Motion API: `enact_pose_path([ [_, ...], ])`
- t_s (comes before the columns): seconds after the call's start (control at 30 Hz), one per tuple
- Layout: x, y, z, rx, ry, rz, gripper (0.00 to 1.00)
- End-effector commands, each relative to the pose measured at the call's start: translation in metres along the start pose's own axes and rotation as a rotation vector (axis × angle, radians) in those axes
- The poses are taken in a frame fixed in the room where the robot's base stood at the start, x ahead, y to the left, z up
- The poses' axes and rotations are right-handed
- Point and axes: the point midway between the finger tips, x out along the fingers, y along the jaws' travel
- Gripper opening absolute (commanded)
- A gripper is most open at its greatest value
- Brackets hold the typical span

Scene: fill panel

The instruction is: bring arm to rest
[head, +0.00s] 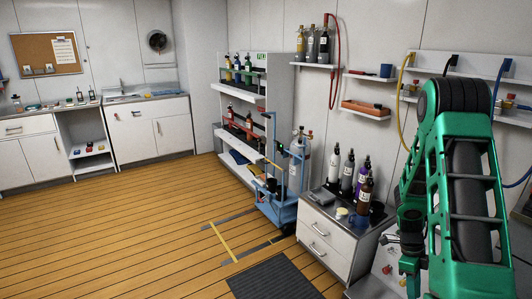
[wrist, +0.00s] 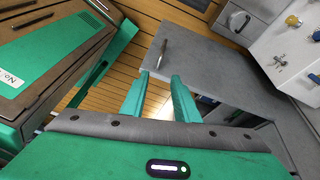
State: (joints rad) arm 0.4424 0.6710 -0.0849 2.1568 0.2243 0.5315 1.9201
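My green arm (head: 460,170) stands raised at the right of the head view, folded at a dark joint near the top. Its lower part runs out of the bottom of the picture.
A drawer cabinet (head: 335,235) with several bottles on top stands left of my arm. A blue trolley (head: 284,213) stands beside it. Wall shelves (head: 366,110) with red and yellow hoses hang behind. A dark mat (head: 272,279) lies on the wooden floor, which is open to the left.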

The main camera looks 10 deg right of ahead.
Motion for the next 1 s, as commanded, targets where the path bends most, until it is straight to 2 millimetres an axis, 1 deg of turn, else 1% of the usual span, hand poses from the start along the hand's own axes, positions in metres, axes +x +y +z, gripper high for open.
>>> enact_pose_path([
  [0.03,-0.020,0.004,-0.004,-0.061,-0.010,-0.013,0.28],
  [0.2,-0.073,0.026,-0.018,-0.298,-0.033,-0.039,0.28],
  [0.37,-0.117,0.052,-0.034,-0.523,-0.054,-0.069,0.28],
  [0.5,-0.149,0.078,-0.047,-0.721,-0.072,-0.098,0.28],
  [0.57,-0.162,0.090,-0.053,-0.807,-0.079,-0.113,0.28],
  [0.7,-0.186,0.119,-0.068,-1.010,-0.096,-0.149,0.28],
  [0.8,-0.201,0.141,-0.078,-1.157,-0.106,-0.179,0.28],
  [0.97,-0.218,0.177,-0.094,-1.392,-0.120,-0.235,0.28],
  [1.0,-0.221,0.187,-0.098,-1.453,-0.122,-0.248,0.28],
])
